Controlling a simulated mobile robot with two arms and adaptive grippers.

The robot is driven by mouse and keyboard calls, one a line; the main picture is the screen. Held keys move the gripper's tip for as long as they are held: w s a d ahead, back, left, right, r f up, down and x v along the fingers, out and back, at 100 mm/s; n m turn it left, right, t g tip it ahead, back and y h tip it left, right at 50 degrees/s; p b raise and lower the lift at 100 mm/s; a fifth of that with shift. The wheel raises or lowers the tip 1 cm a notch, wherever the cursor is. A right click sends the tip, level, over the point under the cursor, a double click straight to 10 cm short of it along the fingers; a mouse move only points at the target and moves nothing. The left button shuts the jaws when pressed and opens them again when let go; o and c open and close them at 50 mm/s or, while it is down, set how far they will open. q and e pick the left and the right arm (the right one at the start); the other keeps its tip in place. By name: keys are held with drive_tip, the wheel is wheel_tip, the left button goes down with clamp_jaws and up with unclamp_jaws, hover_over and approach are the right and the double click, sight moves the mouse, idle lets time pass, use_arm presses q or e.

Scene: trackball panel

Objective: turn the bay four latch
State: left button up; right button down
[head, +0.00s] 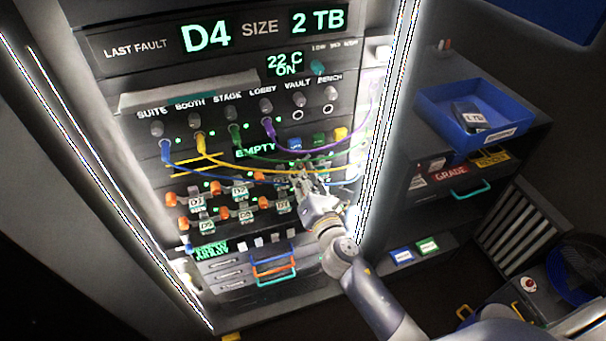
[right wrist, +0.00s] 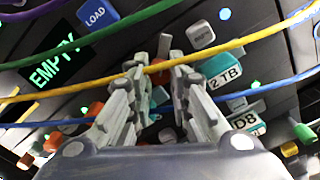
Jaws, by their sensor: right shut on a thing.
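My right gripper (head: 305,180) reaches into the drive bays on the panel from the lower right. In the right wrist view its two fingers (right wrist: 162,82) are close together, just left of a drive tag reading 2 TB (right wrist: 224,72). They are shut on the bay four latch, which the fingers mostly hide; its angle cannot be told. The D8 tag (right wrist: 246,122) lies below right of the 2 TB tag. The top display (head: 207,37) reads D4. My left gripper is not in view.
A yellow cable (right wrist: 220,50) and a blue cable (right wrist: 275,84) cross close to the fingers. A purple cable (head: 320,151) hangs above. Orange latches (head: 236,212) mark neighbouring bays. A blue bin (head: 437,101) holding a drive stands on the shelf at right.

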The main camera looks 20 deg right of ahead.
drive_tip(key=shift+r+m+b, duration=0.1)
drive_tip(key=shift+m+b, duration=0.25)
drive_tip(key=shift+m, duration=8.35)
drive_tip(key=c, duration=1.8)
unclamp_jaws()
drive_tip(key=shift+o, duration=0.2)
drive_tip(key=shift+s, duration=0.15)
